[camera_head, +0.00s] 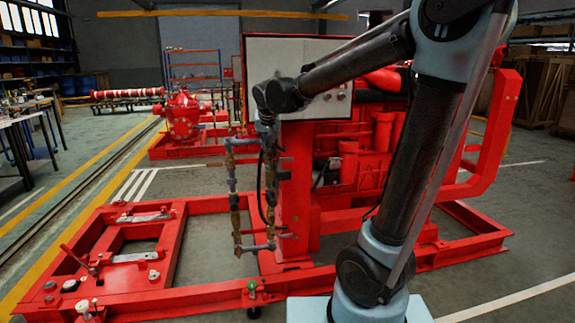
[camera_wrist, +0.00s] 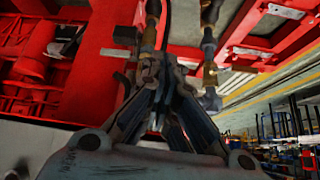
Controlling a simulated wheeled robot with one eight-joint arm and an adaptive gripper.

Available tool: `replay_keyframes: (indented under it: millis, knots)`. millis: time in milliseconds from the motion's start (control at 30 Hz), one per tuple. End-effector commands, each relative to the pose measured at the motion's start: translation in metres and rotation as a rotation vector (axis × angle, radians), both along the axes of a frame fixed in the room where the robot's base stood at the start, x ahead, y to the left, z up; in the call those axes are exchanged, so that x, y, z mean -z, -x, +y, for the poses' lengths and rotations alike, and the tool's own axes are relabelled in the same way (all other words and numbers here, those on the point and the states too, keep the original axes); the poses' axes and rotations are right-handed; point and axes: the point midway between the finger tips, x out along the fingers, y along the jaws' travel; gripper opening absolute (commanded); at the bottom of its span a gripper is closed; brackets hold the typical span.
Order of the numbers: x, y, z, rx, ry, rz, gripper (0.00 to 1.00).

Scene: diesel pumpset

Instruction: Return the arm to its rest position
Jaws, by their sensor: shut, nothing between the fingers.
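My arm rises from its base at the lower right in the head view, bends at the top and reaches left to the control panel. My gripper (camera_head: 267,130) hangs at the panel's lower left, over the top of a pipe loop with brass fittings (camera_head: 235,200). In the wrist view the fingers of my gripper (camera_wrist: 158,68) come together and hold nothing. Pipes with brass fittings (camera_wrist: 210,65) run close beyond the fingertips. I cannot tell whether the fingers touch the pipe.
The grey control panel (camera_head: 290,62) stands right behind my wrist. The red pumpset frame (camera_head: 165,300) spreads low across the floor, with the red engine (camera_head: 355,160) behind my arm. A red pump (camera_head: 180,118) stands farther back. A workbench (camera_head: 22,118) is far left.

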Motion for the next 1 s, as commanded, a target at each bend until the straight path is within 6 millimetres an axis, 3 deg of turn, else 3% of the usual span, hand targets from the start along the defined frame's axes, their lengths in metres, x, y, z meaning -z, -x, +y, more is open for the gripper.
replay_keyframes:
  millis: [33, 200, 500, 733, 1000]
  knots:
    - [0.005, 0.010, -0.026, 0.016, 0.012, 0.017, 0.00]
    - [0.023, 0.047, -0.095, 0.043, 0.051, 0.080, 0.00]
    - [0.065, 0.129, -0.190, 0.076, 0.093, 0.195, 0.00]
    - [0.106, 0.198, -0.240, 0.089, 0.102, 0.284, 0.00]
    - [0.160, 0.275, -0.272, 0.089, 0.088, 0.380, 0.00]
